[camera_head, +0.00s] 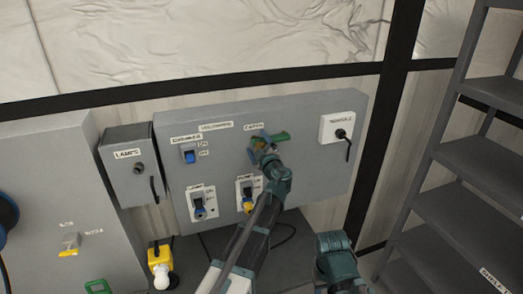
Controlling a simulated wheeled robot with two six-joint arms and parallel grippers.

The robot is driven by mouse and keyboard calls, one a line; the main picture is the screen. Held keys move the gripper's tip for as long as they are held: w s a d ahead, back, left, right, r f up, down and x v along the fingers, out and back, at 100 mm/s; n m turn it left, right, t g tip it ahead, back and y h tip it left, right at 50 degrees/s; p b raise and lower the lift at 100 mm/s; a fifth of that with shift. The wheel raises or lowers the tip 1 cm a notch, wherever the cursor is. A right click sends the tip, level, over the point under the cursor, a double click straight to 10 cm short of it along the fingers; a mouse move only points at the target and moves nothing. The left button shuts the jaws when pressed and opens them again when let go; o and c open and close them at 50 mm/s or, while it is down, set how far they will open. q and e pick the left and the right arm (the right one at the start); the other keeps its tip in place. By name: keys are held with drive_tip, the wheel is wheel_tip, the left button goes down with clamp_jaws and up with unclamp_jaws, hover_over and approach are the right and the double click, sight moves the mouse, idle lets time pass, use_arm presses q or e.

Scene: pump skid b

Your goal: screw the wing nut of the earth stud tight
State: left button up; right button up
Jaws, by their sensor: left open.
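The grey panel (310,165) carries a label reading like "EARTH" (254,126) near its top middle. Just below the label a green piece (279,138), which looks like part of the wing nut, sticks out to the right of my left gripper (262,144). My left gripper is open, right at the panel in front of the stud. It hides the stud and most of the nut, and I cannot tell whether its fingers touch the nut.
A grey lamp box (131,168) is to the left. Grey shelving (470,160) stands at the right.

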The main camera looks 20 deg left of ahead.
use_arm(q)
drive_tip(key=v, duration=0.7)
idle(0.5)
drive_tip(key=shift+f, duration=0.1)
